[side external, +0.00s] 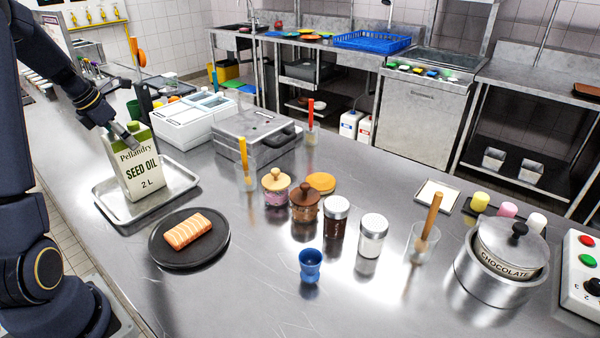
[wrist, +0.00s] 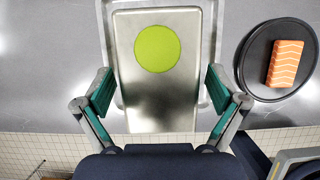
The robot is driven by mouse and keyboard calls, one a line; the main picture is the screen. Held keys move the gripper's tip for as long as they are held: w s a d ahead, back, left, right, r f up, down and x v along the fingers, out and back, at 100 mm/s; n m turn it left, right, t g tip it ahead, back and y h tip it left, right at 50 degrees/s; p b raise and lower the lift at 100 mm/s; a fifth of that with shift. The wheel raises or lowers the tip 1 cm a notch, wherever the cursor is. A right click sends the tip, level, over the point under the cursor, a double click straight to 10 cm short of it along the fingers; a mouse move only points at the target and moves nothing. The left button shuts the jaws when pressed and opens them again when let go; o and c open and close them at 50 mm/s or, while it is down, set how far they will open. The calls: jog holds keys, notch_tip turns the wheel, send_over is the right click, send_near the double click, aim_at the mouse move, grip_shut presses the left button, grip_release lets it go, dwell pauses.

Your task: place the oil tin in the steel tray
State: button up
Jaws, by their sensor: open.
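The oil tin (side external: 141,170), cream with a green top and a "Seed Oil 2 L" label, stands upright in the steel tray (side external: 183,183) at the left of the counter. In the wrist view the tin (wrist: 145,100) shows from above with its round yellow-green cap, inside the tray's rim (wrist: 104,22). My gripper (side external: 128,134) is at the top of the tin. In the wrist view my gripper (wrist: 159,82) is open, with a finger on each side of the tin and gaps visible between. The tin's base is partly hidden from above.
A dark plate (side external: 166,256) with a salmon piece (side external: 188,231) lies just right of the tray. Jars, shakers and a blue cup (side external: 310,265) stand farther right. White containers (side external: 180,124) and a grey appliance (side external: 250,140) stand behind the tray.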

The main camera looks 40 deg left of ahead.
jog(key=v, duration=1)
jog(key=shift+d+r, duration=0.25)
jog(key=shift+r, duration=0.1)
jog(key=w+d+r+m, duration=0.1)
jog(key=w+d+m, duration=0.1)
jog(key=d+m, duration=0.45)
jog(key=w+d+r+m, duration=0.1)
jog(key=d+r+m, duration=0.1)
jog(key=d+m, duration=0.45)
jog(key=s+d+f+m, duration=0.2)
jog(key=s+d+m, duration=0.2)
jog(key=d+m, duration=0.7)
jog(key=s+d+f+m+t, duration=0.1)
jog(key=s+d+m, duration=0.3)
jog(key=d+m, duration=0.7)
jog(key=shift+f+m, duration=0.4)
jog(key=shift+m, duration=0.1)
